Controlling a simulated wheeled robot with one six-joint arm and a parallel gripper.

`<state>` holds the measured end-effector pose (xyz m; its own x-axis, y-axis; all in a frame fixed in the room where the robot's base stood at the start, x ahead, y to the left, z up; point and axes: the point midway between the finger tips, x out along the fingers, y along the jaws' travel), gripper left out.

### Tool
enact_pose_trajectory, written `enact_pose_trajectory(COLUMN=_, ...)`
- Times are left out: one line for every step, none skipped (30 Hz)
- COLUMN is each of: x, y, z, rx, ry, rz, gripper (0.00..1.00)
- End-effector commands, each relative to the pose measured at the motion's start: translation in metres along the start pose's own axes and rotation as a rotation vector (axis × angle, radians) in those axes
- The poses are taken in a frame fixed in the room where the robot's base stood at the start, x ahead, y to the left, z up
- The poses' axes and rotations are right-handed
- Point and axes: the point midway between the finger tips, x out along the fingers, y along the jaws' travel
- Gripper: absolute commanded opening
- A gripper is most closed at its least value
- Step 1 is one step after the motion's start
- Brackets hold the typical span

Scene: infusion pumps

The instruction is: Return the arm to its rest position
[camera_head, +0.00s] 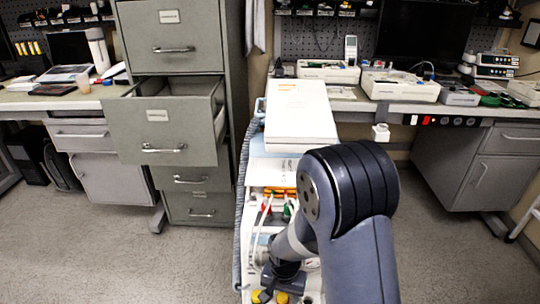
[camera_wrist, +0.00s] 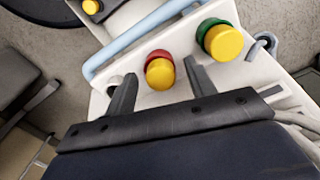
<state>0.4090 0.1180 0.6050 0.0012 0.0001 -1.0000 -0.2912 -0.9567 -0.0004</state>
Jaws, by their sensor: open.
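My arm (camera_head: 345,190) reaches forward and bends down over a white cart (camera_head: 262,221) in the head view. My gripper's fingers are hidden in that view. In the wrist view my gripper (camera_wrist: 160,82) is open, its two dark fingers apart. A yellow-topped knob with a red base (camera_wrist: 159,72) shows between and just beyond the fingertips. I cannot tell whether a finger touches it. A second yellow-topped knob with a green base (camera_wrist: 222,41) is to the right.
A white box-shaped device (camera_head: 300,112) sits on the cart. A grey filing cabinet (camera_head: 184,110) at left has a drawer (camera_head: 165,128) pulled out. Workbenches with equipment line the back. A light blue rail (camera_wrist: 135,38) runs beside the knobs. Floor is clear on both sides.

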Motion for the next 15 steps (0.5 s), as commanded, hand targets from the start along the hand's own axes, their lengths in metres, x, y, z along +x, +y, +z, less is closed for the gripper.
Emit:
enact_pose_trajectory(x=-0.0022, y=0.0001, z=0.0001, rx=0.0, ry=0.0, rz=0.0, gripper=0.52)
enact_pose_trajectory(x=-0.0022, y=0.0001, z=0.0002, rx=0.0, ry=-0.001, rz=0.0, gripper=0.52)
enact_pose_trajectory(x=-0.0021, y=0.0001, z=0.0002, rx=0.0, ry=-0.001, rz=0.0, gripper=0.52)
enact_pose_trajectory(x=-0.0021, y=0.0001, z=0.0002, rx=0.0, ry=-0.001, rz=0.001, gripper=0.52)
enact_pose_trajectory(x=-0.0019, y=0.0001, z=0.0002, rx=0.0, ry=-0.001, rz=0.001, gripper=0.52)
enact_pose_trajectory(x=-0.0019, y=0.0001, z=0.0002, rx=0.0, ry=-0.001, rz=0.001, gripper=0.52)
enact_pose_trajectory(x=-0.0019, y=0.0001, z=0.0002, rx=0.0, ry=-0.001, rz=0.001, gripper=0.52)
enact_pose_trajectory(x=-0.0019, y=0.0001, z=0.0002, rx=0.0, ry=-0.001, rz=0.001, gripper=0.52)
enact_pose_trajectory(x=-0.0019, y=0.0001, z=0.0002, rx=0.0, ry=-0.001, rz=0.001, gripper=0.52)
enact_pose_trajectory(x=-0.0017, y=0.0001, z=0.0002, rx=0.0, ry=-0.001, rz=0.001, gripper=0.52)
enact_pose_trajectory(x=-0.0013, y=0.0001, z=0.0002, rx=0.0, ry=-0.001, rz=0.001, gripper=0.52)
enact_pose_trajectory(x=-0.0002, y=0.0001, z=0.0003, rx=0.0, ry=-0.001, rz=0.001, gripper=0.52)
enact_pose_trajectory(x=0.0011, y=0.0002, z=0.0003, rx=0.0, ry=-0.001, rz=0.001, gripper=0.52)
enact_pose_trajectory(x=0.0027, y=0.0002, z=0.0003, rx=0.0, ry=-0.001, rz=0.001, gripper=0.52)
enact_pose_trajectory(x=0.0056, y=0.0002, z=0.0003, rx=0.0, ry=-0.001, rz=0.001, gripper=0.52)
